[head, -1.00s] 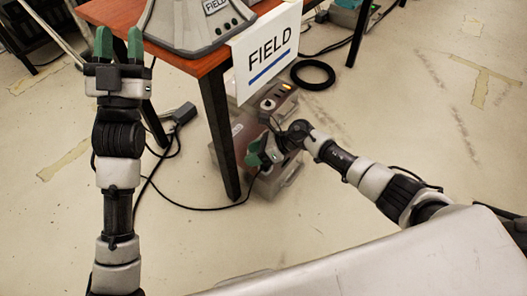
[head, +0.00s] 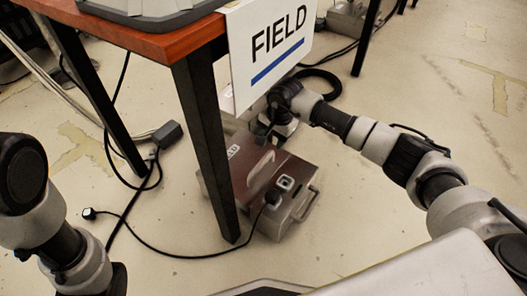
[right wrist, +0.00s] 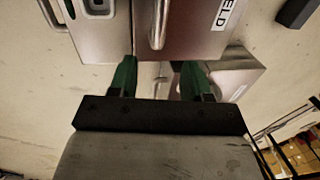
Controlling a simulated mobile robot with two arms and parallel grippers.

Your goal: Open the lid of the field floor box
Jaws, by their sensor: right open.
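The field floor box (head: 299,215) stands on the floor beside a dark table leg. Its reddish-brown lid (head: 240,185) carries a pale bar handle (head: 262,168) and a partly hidden white label. The lid looks flat and closed. My right gripper (head: 276,134) is at the lid's far edge, partly hidden by the sign and its own wrist. In the right wrist view, the green fingers (right wrist: 160,75) are apart with nothing clearly between them. They are close to the edge of the lid (right wrist: 190,30); contact cannot be told. My left gripper is out of view.
A black cable (head: 160,252) runs over the floor to a plug at the box. A black adapter (head: 167,134) lies left.

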